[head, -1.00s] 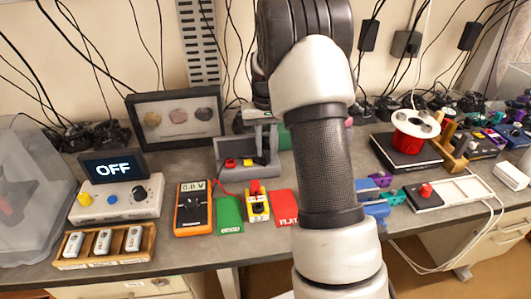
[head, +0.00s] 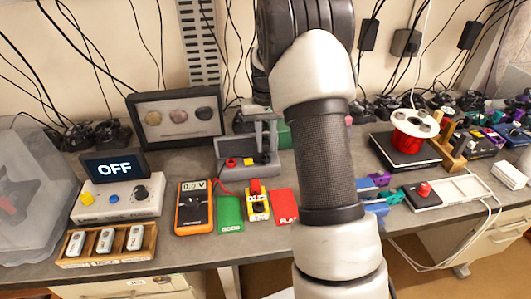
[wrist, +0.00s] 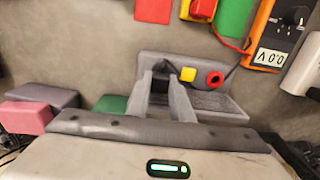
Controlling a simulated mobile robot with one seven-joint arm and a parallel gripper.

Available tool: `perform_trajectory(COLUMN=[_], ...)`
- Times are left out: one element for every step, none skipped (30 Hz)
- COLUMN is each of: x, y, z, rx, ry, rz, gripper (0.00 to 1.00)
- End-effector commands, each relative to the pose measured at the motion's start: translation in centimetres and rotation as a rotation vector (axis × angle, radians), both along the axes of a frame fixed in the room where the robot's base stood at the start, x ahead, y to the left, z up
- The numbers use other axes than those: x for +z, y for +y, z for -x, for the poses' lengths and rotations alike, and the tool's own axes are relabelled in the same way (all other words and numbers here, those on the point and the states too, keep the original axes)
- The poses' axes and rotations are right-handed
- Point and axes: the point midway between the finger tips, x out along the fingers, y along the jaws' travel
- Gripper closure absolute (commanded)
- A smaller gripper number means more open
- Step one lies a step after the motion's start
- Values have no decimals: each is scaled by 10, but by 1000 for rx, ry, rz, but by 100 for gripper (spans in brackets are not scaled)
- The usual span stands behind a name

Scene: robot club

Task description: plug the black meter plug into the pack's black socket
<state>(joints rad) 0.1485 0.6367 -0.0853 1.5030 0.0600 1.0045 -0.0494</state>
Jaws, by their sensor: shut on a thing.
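My gripper (wrist: 160,82) is shut on a small dark thing at the grey holder, probably the black plug, mostly hidden by the fingers. In the head view my gripper (head: 262,148) is partly covered by my arm. The yellow pack (head: 257,206) lies on the bench between a green and a red card, with a red plug on its far end and a dark round spot nearer the front. The pack also shows at the top of the wrist view (wrist: 199,10). The orange meter (head: 193,208) reads 0.0 V, and a red lead runs from it toward the pack.
The grey holder (head: 233,170) carries a red ring and a yellow block. A green card (head: 230,215) and a red card (head: 284,205) flank the pack. A control box (head: 117,200) showing OFF and a wooden tray (head: 70,262) stand left. Bare bench lies between holder and cards.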

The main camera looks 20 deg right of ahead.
Motion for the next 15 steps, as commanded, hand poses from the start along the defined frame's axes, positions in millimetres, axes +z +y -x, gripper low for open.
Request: perform_trajectory(x=[0, 1, 2, 2, 4, 5, 7, 8, 11, 12, 14, 16, 17, 19, 21], y=[0, 0, 0, 0, 0, 0, 0, 0, 0, 0, 0, 0, 0, 0, 0], z=[0, 0, 0, 0, 0, 0, 0, 0, 0, 0, 0, 0, 0, 0, 0], rx=[0, 0, 0, 0, 0, 0, 0, 0, 0, 0, 0, 0, 0, 0, 0], ry=[0, 0, 0, 0, 0, 0, 0, 0, 0, 0, 0, 0, 0, 0, 0], rz=[0, 0, 0, 0, 0, 0, 0, 0, 0, 0, 0, 0, 0, 0, 0], gripper=[100, 100, 100, 100, 100, 100, 100, 100, 100, 100, 100, 100, 100, 100, 100])
